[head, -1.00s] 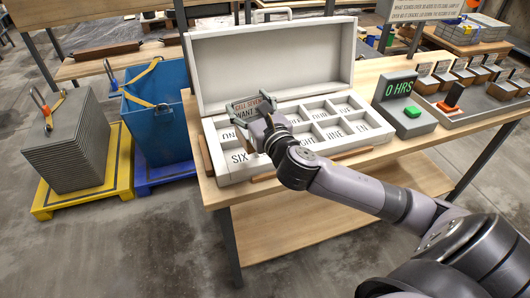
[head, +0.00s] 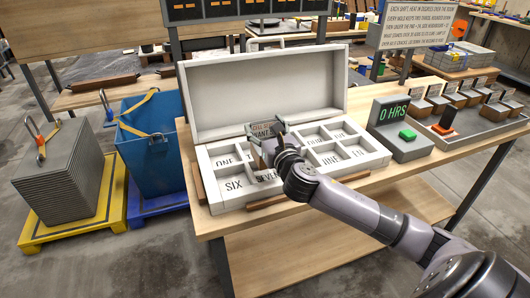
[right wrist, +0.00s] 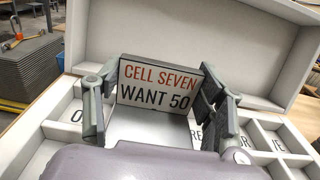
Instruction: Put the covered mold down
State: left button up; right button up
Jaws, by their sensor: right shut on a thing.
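My right gripper (head: 266,137) is shut on a small grey mold with a sign reading "CELL SEVEN WANT 50" (right wrist: 158,88). In the right wrist view, its two fingers stand on either side of the mold. The white divided box (head: 231,201) lies open on the table, with cells labelled by number words. The gripper holds the mold over the box's left-middle part, above and behind the cell labelled SEVEN (head: 267,177). The mold's underside is hidden, so I cannot tell if it touches anything. My left gripper is not in view.
The box's raised lid (head: 262,92) stands behind the gripper. A grey "0 HRS" timer (head: 393,112) and a tray of small molds (head: 458,140) are to the right. A blue bin (head: 160,155) and stacked grey slabs (head: 66,175) stand left of the table (head: 222,222).

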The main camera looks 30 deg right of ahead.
notch_tip(320, 180, down, 6)
jog(key=shift+b, duration=0.65)
jog(key=shift+f, duration=0.25)
jog(key=o, duration=1.9)
jog(key=shift+f, duration=0.2)
jog(key=shift+o, duration=0.2)
jog(key=shift+r, duration=0.1)
jog(key=shift+s, duration=0.2)
jog(key=p+v, duration=0.2)
jog(key=v, duration=0.9)
jog(key=shift+s+a, duration=0.1)
jog(key=shift+s, duration=0.25)
